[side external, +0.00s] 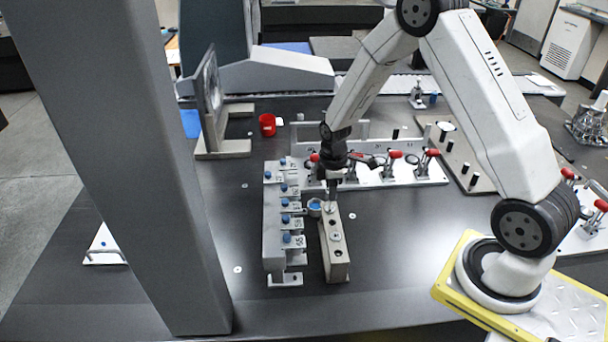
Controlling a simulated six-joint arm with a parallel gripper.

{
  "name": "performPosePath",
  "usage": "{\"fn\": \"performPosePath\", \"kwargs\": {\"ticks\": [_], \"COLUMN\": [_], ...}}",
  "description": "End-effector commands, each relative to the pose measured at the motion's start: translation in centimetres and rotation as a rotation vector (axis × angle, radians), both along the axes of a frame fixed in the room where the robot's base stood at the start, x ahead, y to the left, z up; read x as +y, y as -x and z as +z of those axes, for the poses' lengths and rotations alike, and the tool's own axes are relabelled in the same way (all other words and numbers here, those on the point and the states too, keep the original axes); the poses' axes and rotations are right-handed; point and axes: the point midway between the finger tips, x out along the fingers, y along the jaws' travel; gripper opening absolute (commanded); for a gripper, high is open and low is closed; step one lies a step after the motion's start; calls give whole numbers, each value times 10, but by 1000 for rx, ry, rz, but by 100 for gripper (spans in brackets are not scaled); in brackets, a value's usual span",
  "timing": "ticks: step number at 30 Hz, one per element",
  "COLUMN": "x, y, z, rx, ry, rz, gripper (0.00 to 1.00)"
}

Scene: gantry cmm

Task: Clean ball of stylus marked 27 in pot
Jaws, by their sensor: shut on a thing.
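My gripper (332,182) points down over the far end of a beige block with holes (338,256). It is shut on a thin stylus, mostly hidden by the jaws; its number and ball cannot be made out. A small round pot with blue inside (314,207) stands just left of the gripper, between the block and a grey stylus rack (273,240). The rack holds several blue-topped styli (286,239) beside numbered tags, too small to read surely. Whether the stylus tip touches the block cannot be told.
A white plate with red-handled clamps (393,172) lies behind the gripper. A red cup (267,125) and an upright framed panel (210,100) stand at the back left. A thick grey column (125,170) crosses the left foreground. The dark table is clear in front.

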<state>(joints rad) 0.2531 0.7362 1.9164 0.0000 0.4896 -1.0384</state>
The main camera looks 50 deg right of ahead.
Motion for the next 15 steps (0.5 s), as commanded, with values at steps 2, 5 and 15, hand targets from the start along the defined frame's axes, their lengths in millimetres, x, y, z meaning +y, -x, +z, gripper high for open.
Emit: {"fn": "performPosePath", "kwargs": {"ticks": [2, 5, 15], "x": [-6, -13, -39], "y": [-10, -23, -65], "z": [-3, -6, -17], "rx": [-1, -1, -1], "ry": [0, 0, 0], "rz": [-1, -1, -1], "gripper": [0, 0, 0]}}
